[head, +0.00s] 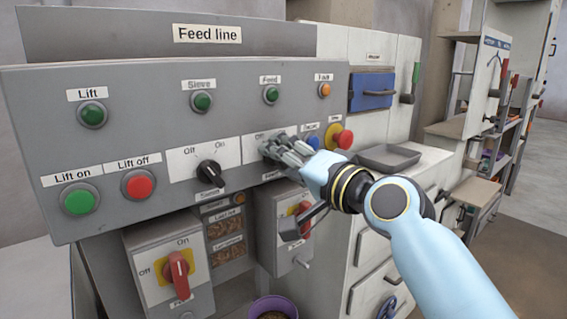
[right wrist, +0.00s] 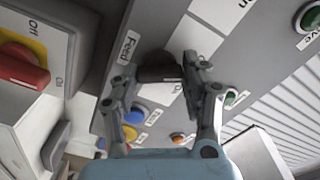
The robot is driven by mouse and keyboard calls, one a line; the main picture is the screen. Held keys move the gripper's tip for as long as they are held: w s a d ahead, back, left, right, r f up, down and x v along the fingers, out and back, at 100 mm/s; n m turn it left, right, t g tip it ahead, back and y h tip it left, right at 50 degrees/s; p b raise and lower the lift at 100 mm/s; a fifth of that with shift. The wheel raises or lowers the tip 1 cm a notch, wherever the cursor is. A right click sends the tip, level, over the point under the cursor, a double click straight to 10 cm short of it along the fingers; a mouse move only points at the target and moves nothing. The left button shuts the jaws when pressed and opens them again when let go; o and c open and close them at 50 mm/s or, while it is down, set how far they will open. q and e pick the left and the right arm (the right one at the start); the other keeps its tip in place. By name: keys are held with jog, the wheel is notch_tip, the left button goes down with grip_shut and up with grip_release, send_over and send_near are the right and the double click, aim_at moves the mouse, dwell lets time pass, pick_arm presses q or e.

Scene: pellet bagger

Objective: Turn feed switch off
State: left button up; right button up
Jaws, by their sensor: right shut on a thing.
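The feed switch is a black rotary knob (right wrist: 160,67) on a white plate, beside the label "Feed" in the right wrist view. In the head view its plate (head: 256,147) shows the word "Off", and the knob is hidden behind my gripper. My right gripper (head: 278,148) reaches it from the right. In the right wrist view the fingers (right wrist: 170,75) are shut on the knob, one on each side. I cannot tell which way the knob points. My left gripper is not in view.
The sieve switch (head: 209,173) is left of my gripper. A blue button (head: 313,142) and a red mushroom button (head: 341,138) sit close on its right. Red-handled switch boxes (head: 177,272) and a purple bowl (head: 273,307) are below the panel.

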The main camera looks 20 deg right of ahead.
jog(key=shift+f, duration=0.15)
jog(key=o, duration=1.2)
jog(key=shift+c, duration=0.2)
jog(key=v, duration=1.2)
